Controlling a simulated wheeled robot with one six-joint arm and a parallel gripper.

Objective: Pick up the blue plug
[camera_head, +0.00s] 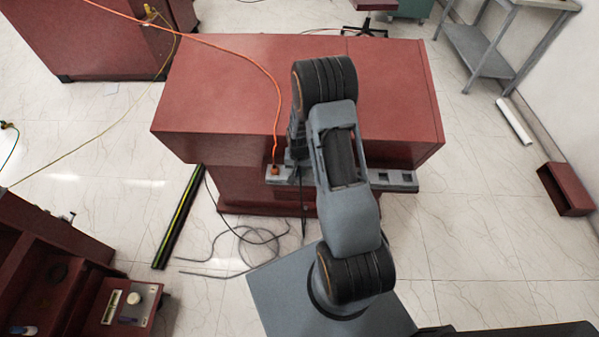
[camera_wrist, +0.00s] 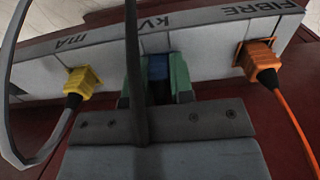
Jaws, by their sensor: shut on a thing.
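In the wrist view, the blue plug (camera_wrist: 158,68) sits at the kV position of the grey socket strip (camera_wrist: 206,38), between the green-tipped fingers of my gripper (camera_wrist: 160,82). My gripper is shut on it. The plug's front is at the strip; I cannot tell how deep it sits. A dark cable (camera_wrist: 132,60) crosses in front of the gripper and hides part of the left finger. In the head view, my arm hides the plug and most of the gripper. The strip (camera_head: 402,181) runs along the near side of the red cabinet (camera_head: 215,100).
A yellow plug (camera_wrist: 83,83) sits at mA on the left, and an orange plug (camera_wrist: 258,60) at FIBRE on the right. A grey cable loops at the wrist view's left edge. Loose cables (camera_head: 235,250) lie on the floor beside a dark green-yellow bar (camera_head: 178,217).

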